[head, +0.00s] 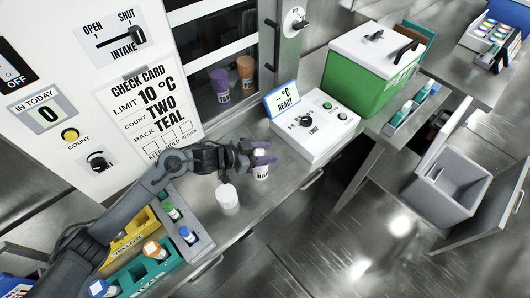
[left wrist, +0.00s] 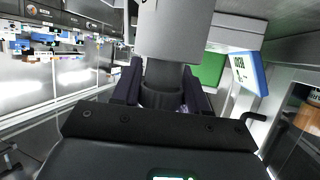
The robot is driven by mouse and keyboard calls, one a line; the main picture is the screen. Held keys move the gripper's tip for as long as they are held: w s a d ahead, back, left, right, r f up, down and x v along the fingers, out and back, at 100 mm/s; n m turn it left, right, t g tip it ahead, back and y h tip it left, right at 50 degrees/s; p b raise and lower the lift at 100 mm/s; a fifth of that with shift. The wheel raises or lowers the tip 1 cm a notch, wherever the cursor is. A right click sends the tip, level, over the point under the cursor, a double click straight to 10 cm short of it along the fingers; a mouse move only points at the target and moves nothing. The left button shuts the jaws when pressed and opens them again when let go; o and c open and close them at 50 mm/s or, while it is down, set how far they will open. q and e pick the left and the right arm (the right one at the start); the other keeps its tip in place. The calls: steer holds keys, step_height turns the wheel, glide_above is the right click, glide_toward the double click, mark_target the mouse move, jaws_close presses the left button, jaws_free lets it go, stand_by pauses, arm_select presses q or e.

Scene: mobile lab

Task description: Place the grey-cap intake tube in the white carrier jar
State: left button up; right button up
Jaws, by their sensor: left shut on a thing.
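My left gripper (head: 262,153) reaches in from the left over the steel counter and is shut on the grey-cap intake tube (head: 262,173). The tube has a pale body with a partly hidden dark-lettered label. In the left wrist view the fingers (left wrist: 163,92) close around the tube's dark grey upper part, and its pale grey body (left wrist: 175,30) extends toward the top of the picture. I cannot tell whether its base touches the counter. The white carrier jar (head: 228,196) stands upright just left of the tube, apart from it. Its inside is not clear. My right gripper is out of view.
A white device with a dial and READY display (head: 318,125) stands to the right. A green box (head: 365,68) is beyond it. Racks with capped tubes, one yellow (head: 128,240) and one teal (head: 143,278), lie at lower left. The counter's front edge is close to the jar.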

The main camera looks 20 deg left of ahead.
arm_select(q)
steer(key=shift+f, duration=0.3)
steer(key=shift+f, duration=0.1)
steer(key=o, duration=1.1)
steer(key=shift+c, duration=0.2)
steer(key=b+v, duration=0.2)
steer(key=v, duration=1)
